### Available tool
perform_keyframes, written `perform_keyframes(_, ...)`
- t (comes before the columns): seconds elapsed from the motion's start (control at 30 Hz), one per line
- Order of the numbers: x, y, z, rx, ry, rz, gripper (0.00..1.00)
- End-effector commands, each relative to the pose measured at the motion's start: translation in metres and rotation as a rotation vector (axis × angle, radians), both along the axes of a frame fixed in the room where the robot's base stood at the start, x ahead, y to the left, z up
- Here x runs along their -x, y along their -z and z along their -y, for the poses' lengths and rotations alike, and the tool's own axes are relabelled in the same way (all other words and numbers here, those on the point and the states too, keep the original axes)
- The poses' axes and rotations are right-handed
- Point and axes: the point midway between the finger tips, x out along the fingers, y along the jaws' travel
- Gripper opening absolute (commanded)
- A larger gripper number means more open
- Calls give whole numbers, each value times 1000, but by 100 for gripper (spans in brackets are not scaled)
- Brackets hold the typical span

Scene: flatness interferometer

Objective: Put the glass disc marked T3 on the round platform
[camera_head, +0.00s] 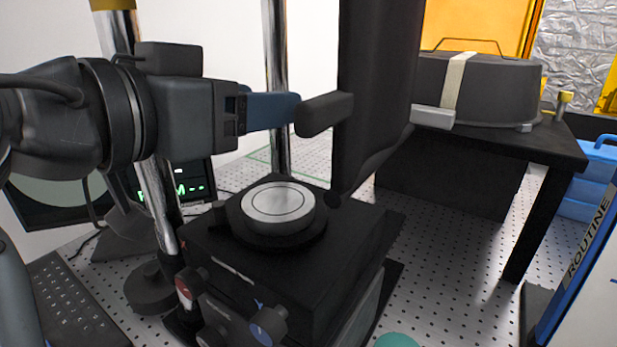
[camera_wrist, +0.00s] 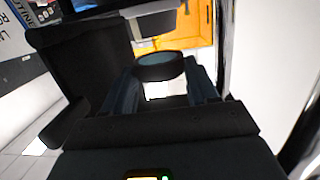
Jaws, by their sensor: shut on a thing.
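My gripper (camera_head: 272,110) reaches in from the left, level, above the round platform (camera_head: 322,236). In the wrist view, my gripper (camera_wrist: 164,78) is shut on a round disc (camera_wrist: 160,60) with a dark rim and a bluish glassy face. The wrist view looks upside down. No T3 mark can be read. In the head view, the fingertips and the held disc are hidden behind a black upright part (camera_head: 378,80). The platform is low on a black box stage and has a pale round top (camera_head: 277,203) with a thin ring line.
The black upright part and its dark block (camera_head: 324,113) stand close before the fingers. Chrome posts (camera_head: 276,75) rise behind the stage. Knobs (camera_head: 268,325) are at its front. A dark table (camera_head: 500,138) with a grey domed case (camera_head: 490,85) stands right. Perforated floor between looks mostly clear.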

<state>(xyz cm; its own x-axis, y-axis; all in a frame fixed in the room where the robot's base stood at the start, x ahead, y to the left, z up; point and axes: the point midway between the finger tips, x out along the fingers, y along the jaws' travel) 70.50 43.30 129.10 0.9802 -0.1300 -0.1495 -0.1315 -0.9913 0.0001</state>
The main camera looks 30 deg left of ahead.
Motion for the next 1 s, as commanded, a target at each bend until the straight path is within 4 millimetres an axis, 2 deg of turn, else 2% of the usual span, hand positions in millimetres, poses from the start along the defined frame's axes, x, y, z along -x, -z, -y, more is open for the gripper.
perform_keyframes(0.07, 0, 4, -1, 3, -1, 0, 27)
perform_keyframes(0.4, 1, 56, 0, 4, -2, -1, 27)
perform_keyframes(0.57, 0, 67, 0, 2, 0, 0, 27)
perform_keyframes(0.8, 1, 96, 0, 4, -2, -1, 27)
perform_keyframes(1.0, 0, 100, 0, -1, 0, 1, 27)
